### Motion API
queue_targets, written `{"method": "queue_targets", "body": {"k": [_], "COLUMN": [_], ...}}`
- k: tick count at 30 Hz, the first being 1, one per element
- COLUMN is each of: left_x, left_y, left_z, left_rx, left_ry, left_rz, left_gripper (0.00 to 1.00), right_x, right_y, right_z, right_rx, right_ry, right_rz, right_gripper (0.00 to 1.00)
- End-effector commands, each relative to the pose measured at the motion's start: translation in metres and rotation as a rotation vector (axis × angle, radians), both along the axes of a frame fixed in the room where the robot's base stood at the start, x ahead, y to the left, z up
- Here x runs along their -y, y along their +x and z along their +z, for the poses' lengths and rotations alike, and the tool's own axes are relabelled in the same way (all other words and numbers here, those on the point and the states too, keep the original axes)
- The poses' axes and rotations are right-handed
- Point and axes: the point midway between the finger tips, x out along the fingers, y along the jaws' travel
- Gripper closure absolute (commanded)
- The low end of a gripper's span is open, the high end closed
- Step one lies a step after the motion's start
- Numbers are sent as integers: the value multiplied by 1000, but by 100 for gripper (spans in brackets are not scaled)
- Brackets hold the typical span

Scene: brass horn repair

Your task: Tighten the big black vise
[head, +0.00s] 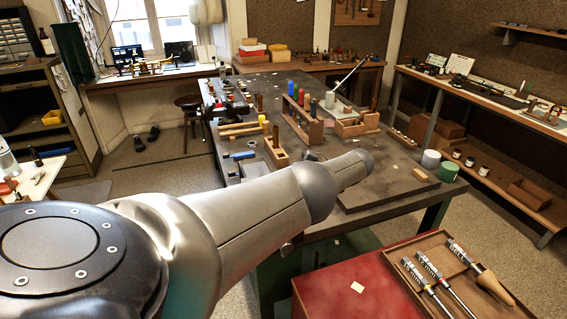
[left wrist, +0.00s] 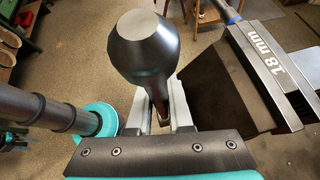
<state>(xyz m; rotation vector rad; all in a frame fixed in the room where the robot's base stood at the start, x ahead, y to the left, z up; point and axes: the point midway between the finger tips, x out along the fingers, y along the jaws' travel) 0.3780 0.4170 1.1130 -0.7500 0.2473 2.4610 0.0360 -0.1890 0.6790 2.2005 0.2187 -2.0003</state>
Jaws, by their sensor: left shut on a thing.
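The big black vise (left wrist: 255,75) fills the right of the left wrist view, with "18 mm" in white on its side. A dark metal knob (left wrist: 145,48) with a flat end stands beside it, apparently the end of the vise's handle; its link to the vise is hidden. My left gripper (left wrist: 165,112) has one pale finger on each side of the knob's narrower lower part and is shut on it. In the head view my left arm crosses the workbench and hides its own gripper; I cannot make out the big vise there. My right gripper is in neither view.
The dark workbench (head: 350,195) holds wooden tool racks (head: 307,125), mallets and small parts. A red cabinet top (head: 335,285) with a wooden tray (head: 430,255) of tools stands at the front right. A blue-handled tool (left wrist: 225,10) lies near the vise.

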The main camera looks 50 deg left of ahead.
Motion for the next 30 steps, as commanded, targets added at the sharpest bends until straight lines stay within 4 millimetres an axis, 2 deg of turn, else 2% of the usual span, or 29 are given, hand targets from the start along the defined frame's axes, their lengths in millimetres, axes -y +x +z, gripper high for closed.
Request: {"method": "queue_targets", "body": {"k": [1,14,15,21,22,30], "left_x": [6,6,6,4,4,2], "left_y": [-1,-2,-2,-1,-1,-1], "left_z": [-6,-4,-4,-3,-2,-1], "left_rx": [-9,-16,-16,-14,-14,-12], "left_ry": [-15,-14,-12,-8,-7,-3], "left_rz": [-3,-2,-2,-2,-1,0], "left_gripper": [100,100,77,55,52,52], "right_x": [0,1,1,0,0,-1], "right_y": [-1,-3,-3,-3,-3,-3], "right_z": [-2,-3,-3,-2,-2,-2], "right_rx": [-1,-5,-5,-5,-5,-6], "right_ry": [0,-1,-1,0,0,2], "right_rz": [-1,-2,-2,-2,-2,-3], "right_gripper": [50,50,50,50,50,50]}}
